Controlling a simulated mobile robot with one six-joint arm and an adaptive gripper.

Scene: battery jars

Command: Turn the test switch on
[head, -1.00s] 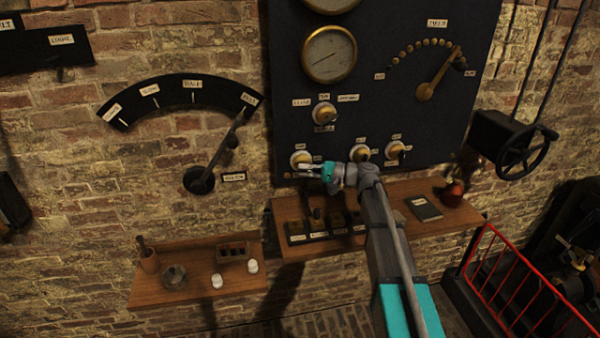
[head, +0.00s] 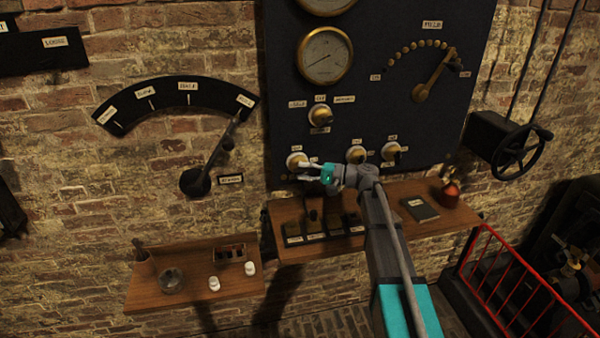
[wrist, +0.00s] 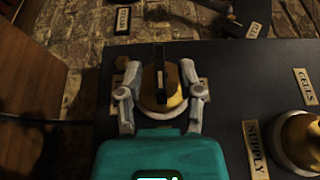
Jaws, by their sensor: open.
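A round brass switch (head: 296,160) with a pale base ring sits at the lower left of the dark panel. In the wrist view the same brass switch (wrist: 158,100) carries a black lever (wrist: 159,72) with a pale stripe. Its own label is not readable, so I cannot tell from lettering that it is the test switch. My gripper (head: 304,172) is open in front of it. In the wrist view my gripper (wrist: 160,76) has one finger on each side of the knob and lever. Whether the fingers touch it cannot be told. The teal palm hides the lower part.
Two similar switches (head: 356,154) and (head: 391,152) stand to the right on the panel (head: 375,100). A label reading SUPPLY (wrist: 255,149) lies beside a neighbouring knob (wrist: 303,140). Below is a wooden shelf (head: 292,210) with dark blocks and a book (head: 420,208).

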